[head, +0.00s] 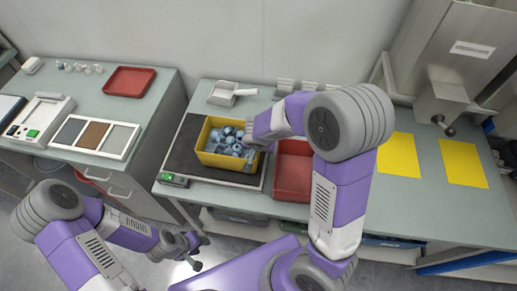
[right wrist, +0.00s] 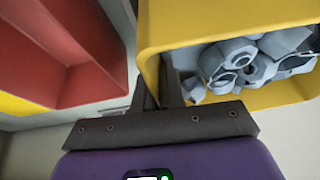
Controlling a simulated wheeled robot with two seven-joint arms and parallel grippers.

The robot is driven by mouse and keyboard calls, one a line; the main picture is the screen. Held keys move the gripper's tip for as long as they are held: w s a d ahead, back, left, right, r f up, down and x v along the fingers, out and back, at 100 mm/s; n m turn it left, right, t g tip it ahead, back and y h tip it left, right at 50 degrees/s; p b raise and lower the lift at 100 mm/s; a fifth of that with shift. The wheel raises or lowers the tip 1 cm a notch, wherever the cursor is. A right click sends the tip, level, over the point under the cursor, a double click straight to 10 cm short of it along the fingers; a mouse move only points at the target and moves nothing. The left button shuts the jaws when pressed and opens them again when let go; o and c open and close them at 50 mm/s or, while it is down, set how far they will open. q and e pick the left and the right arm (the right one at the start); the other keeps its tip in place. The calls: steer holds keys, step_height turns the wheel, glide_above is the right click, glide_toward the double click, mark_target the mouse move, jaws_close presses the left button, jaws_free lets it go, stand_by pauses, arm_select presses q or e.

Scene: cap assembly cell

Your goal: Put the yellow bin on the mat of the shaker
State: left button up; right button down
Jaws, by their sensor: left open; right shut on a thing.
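The yellow bin (head: 240,162), full of blue-grey parts, is over the right part of the dark mat (head: 184,160) of the shaker (head: 205,182). I cannot tell whether it touches the mat or hangs just above it. My right gripper (head: 250,139) is shut on the bin's right wall; its fingertips are mostly hidden in the head view. In the right wrist view the fingers (right wrist: 160,92) pinch the wall of the bin (right wrist: 185,22). My left gripper (head: 193,253) is open and empty, low in front of the bench.
A red bin (head: 293,172) stands just right of the shaker. A white scoop-like tray (head: 228,93) lies behind it. Two yellow sheets (head: 463,163) lie on the right of the bench. The left bench holds a red tray (head: 130,81) and a three-colour panel (head: 95,136).

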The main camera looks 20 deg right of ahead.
steer(key=shift+w+f, duration=0.15)
steer(key=shift+f, duration=0.5)
steer(key=shift+f+b, duration=0.15)
steer(key=shift+b, duration=0.15)
steer(key=c, duration=1.2)
jaws_free()
steer(key=shift+c, duration=0.2)
steer(key=shift+r+p, duration=0.25)
steer(key=shift+p, duration=0.1)
steer(key=p+v, duration=0.2)
steer(key=v, duration=1)
steer(key=shift+p, duration=0.4)
